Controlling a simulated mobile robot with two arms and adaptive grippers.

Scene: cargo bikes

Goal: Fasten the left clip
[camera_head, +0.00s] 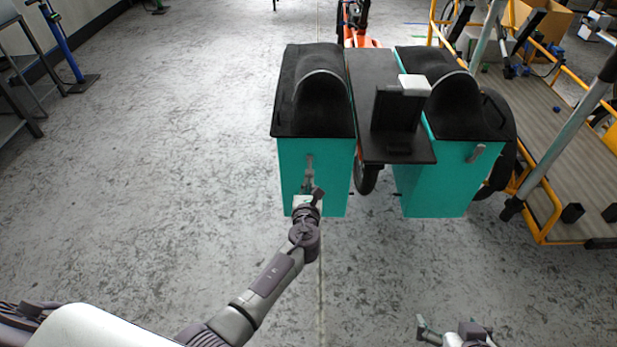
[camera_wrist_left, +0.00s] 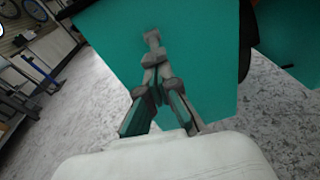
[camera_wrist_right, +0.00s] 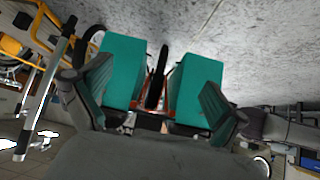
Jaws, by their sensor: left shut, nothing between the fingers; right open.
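The left clip (camera_head: 309,165) is a small grey latch on the teal front of the left box (camera_head: 335,180), under its black lid (camera_head: 316,125). In the left wrist view a grey piece that looks like the clip (camera_wrist_left: 152,38) stands just beyond my fingertips. My left gripper (camera_head: 309,188) is shut and empty, in front of the teal face just below the clip; it also shows in the left wrist view (camera_wrist_left: 153,72). I cannot tell whether it touches the clip, whose lower part it partly hides. My right gripper (camera_head: 455,327) is open and empty, low at the bottom edge, away from the boxes.
A second teal box (camera_head: 435,190) stands at the right, with a tilted grey clip (camera_head: 476,153) on its front. A black panel (camera_head: 375,80) bridges the boxes. A yellow-framed cart (camera_head: 560,150) stands at far right. The floor at left is free.

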